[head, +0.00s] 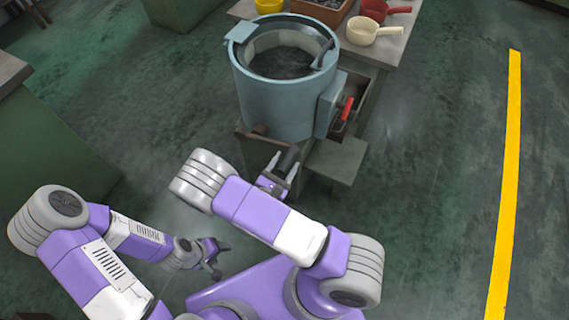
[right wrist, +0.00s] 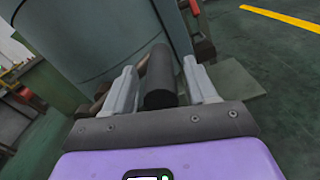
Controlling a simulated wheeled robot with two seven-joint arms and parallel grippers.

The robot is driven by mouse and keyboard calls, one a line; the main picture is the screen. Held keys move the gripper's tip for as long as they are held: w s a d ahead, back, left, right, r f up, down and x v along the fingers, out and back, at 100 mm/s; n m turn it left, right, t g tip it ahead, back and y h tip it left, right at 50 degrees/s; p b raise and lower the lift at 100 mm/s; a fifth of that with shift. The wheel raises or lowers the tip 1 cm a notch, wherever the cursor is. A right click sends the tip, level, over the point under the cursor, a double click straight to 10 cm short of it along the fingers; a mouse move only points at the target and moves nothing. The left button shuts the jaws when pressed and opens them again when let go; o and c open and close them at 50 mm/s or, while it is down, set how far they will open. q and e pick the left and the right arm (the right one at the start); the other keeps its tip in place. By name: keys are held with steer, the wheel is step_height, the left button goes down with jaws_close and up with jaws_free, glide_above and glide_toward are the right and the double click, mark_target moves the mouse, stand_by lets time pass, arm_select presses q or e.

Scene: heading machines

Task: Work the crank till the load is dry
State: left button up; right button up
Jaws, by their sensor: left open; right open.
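The blue-grey drum machine (head: 275,108) stands ahead of me, open at the top. Its inner basket holds a dark load (head: 282,63); I cannot tell how wet it is. The crank's dark handle (head: 288,158) sticks out at the drum's lower front. My right gripper (head: 281,168) is at this handle. In the right wrist view, the black handle (right wrist: 160,82) lies between the two open fingers of the right gripper (right wrist: 158,68), with a gap visible on each side. My left gripper (head: 222,261) is open and empty, low at the left, away from the machine.
A green cabinet (head: 50,150) stands left. The floor right is clear.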

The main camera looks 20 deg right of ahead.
steer(key=p+v, duration=0.1)
steer(key=v, duration=0.6)
steer(key=shift+s+a+p, duration=0.2)
steer(key=shift+a+p, duration=0.1)
steer(key=shift+p, duration=0.05)
